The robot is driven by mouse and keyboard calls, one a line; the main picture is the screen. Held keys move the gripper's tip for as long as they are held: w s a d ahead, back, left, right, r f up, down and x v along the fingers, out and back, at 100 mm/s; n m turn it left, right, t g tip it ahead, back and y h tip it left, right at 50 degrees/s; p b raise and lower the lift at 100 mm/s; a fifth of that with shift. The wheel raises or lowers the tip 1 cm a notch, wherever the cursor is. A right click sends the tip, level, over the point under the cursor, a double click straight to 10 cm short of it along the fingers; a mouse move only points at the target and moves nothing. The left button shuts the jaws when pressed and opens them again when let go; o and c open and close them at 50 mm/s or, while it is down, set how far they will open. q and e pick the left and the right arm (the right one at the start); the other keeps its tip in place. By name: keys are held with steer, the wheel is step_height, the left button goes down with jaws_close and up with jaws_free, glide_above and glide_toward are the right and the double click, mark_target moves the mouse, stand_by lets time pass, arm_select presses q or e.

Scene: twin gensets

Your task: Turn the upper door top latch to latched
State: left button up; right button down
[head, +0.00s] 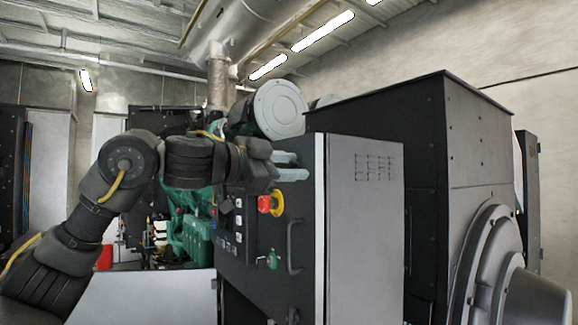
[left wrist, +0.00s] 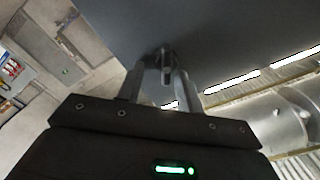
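The upper door is the dark front face (head: 262,245) of the grey cabinet. My left gripper (head: 302,167) is at its upper edge, near the right corner, with two grey fingers apart from each other. In the left wrist view the left gripper (left wrist: 165,62) has its fingertips on either side of a small dark latch (left wrist: 166,68) on the dark panel. Whether the fingers press on the latch is unclear. In the head view the latch is hidden by the gripper, and its turn position cannot be made out. My right gripper is not in view.
Below the gripper, the door carries a red knob on a yellow plate (head: 277,203), a green key-like piece (head: 273,259) and a dark bar handle (head: 294,247). A green engine (head: 188,230) stands behind at left. A large dark housing (head: 425,150) stands to the right.

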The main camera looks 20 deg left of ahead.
arm_select(q)
steer(key=shift+s+a+b, duration=0.35)
steer(key=shift+a+b, duration=0.05)
steer(key=b+v, duration=0.5)
steer(key=v, duration=0.4)
steer(key=shift+s+a, duration=0.15)
steer(key=shift+s, duration=0.25)
steer(key=shift+w+f, duration=0.1)
steer(key=shift+w, duration=0.05)
